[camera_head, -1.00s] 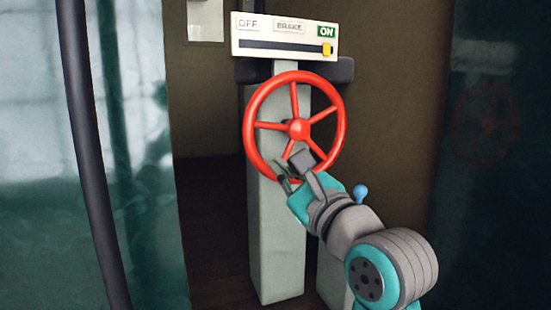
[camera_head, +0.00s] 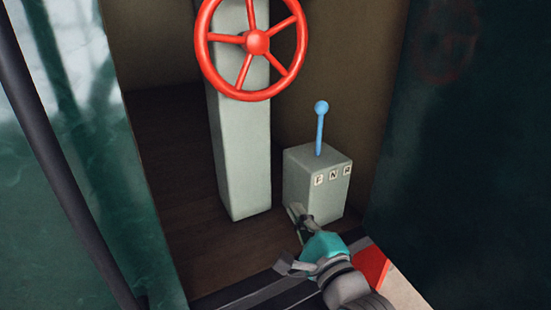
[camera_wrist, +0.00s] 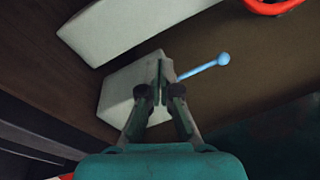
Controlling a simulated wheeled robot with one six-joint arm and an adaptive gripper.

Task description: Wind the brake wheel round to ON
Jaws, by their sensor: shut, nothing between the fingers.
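The red spoked brake wheel (camera_head: 257,42) stands on the grey-green post (camera_head: 241,160) in the head view, its top cut off by the frame. The brake board above it is out of view. A piece of the red rim (camera_wrist: 272,6) shows at the top right of the wrist view. My gripper (camera_head: 298,211) is low, well below the wheel and apart from it, in front of the lever box. In the wrist view my gripper's fingertips (camera_wrist: 162,72) meet, empty, in front of the box. I cannot tell whether they touch it.
The grey lever box (camera_head: 302,187) stands right of the post with F, N and R labels. Its blue lever (camera_head: 320,130) sticks up from the top. Dark green walls flank the opening, and a dark pole (camera_head: 60,190) runs down the left. Floor left of the post is bare.

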